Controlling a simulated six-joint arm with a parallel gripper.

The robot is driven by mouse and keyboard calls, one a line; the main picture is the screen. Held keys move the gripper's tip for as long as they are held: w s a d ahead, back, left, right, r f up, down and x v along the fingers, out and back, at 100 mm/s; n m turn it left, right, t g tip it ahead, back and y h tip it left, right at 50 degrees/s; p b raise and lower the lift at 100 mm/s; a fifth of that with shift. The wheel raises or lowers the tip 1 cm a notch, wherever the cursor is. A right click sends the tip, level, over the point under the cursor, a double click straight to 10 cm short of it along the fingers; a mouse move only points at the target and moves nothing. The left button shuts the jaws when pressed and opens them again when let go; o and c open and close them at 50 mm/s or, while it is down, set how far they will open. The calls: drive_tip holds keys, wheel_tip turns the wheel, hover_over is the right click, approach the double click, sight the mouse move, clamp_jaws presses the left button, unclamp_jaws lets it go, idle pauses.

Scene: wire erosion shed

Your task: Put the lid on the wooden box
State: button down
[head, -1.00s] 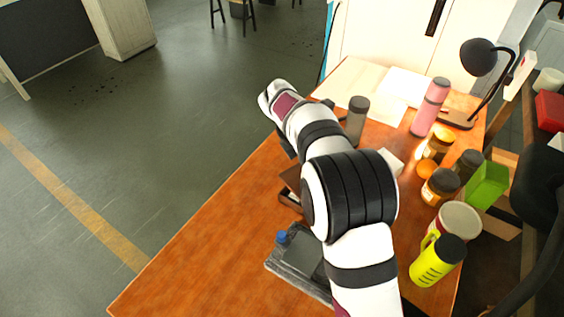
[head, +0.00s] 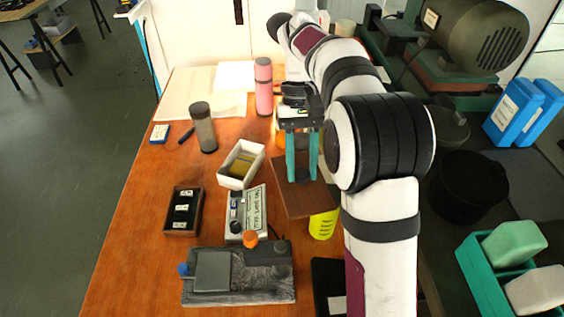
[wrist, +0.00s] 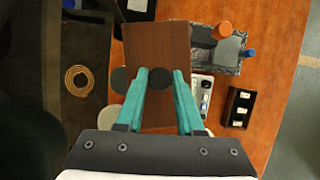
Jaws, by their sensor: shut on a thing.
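The lid (head: 302,203) is a flat reddish-brown wooden panel with a dark round knob. My gripper (head: 302,178) is shut on this knob with its teal fingers and holds the lid above the right side of the table. In the wrist view the lid (wrist: 160,38) lies beyond the fingertips (wrist: 160,78). The wooden box (head: 168,222) is small, dark brown and open-topped, and stands on the table left of the lid. Several small pale-faced pieces lie in it. It also shows at the right in the wrist view (wrist: 232,122).
Between box and lid stand a white carton (head: 228,182) and a grey labelled device (head: 254,212). A dark grey fixture (head: 240,292) lies in front. A grey bottle (head: 204,130) and a pink bottle (head: 263,90) stand behind. A yellow-green container (head: 322,226) is partly under the lid.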

drive_tip(key=shift+w+a+f+m+y, duration=0.1)
drive_tip(key=shift+m+y, duration=0.1)
drive_tip(key=shift+m, duration=0.3)
drive_tip(key=shift+w+a+f+m+y, duration=0.1)
drive_tip(key=shift+m+y, duration=0.1)
drive_tip(key=shift+m, duration=0.3)
drive_tip(key=w+a+f+m+t+y, duration=0.1)
drive_tip(key=w+a+f+m+t, duration=0.25)
drive_tip(key=a+m, duration=0.55)
drive_tip(key=w+a+f+m+t+y, duration=0.1)
drive_tip(key=w+a+f+m+t, duration=0.1)
drive_tip(key=a+f+m, duration=0.65)
drive_tip(key=w+a+f+m+t+y, duration=0.1)
drive_tip(key=w+a+m+t, duration=0.1)
drive_tip(key=a+m, duration=0.75)
drive_tip(key=shift+w+a+f+n, duration=0.1)
drive_tip(key=shift+a+f+n, duration=0.3)
drive_tip(key=shift+f, duration=0.6)
drive_tip(key=shift+w+a+f+n, duration=0.1)
drive_tip(key=shift+a+f+n, duration=0.3)
drive_tip(key=shift+f, duration=0.65)
drive_tip(key=shift+w+a+f+n, duration=0.1)
drive_tip(key=shift+a+f+n, duration=0.3)
drive_tip(key=shift+f, duration=0.6)
drive_tip(key=shift+f, duration=0.1)
drive_tip(key=shift+c, duration=2.3)
unclamp_jaws()
drive_tip(key=shift+o, duration=0.3)
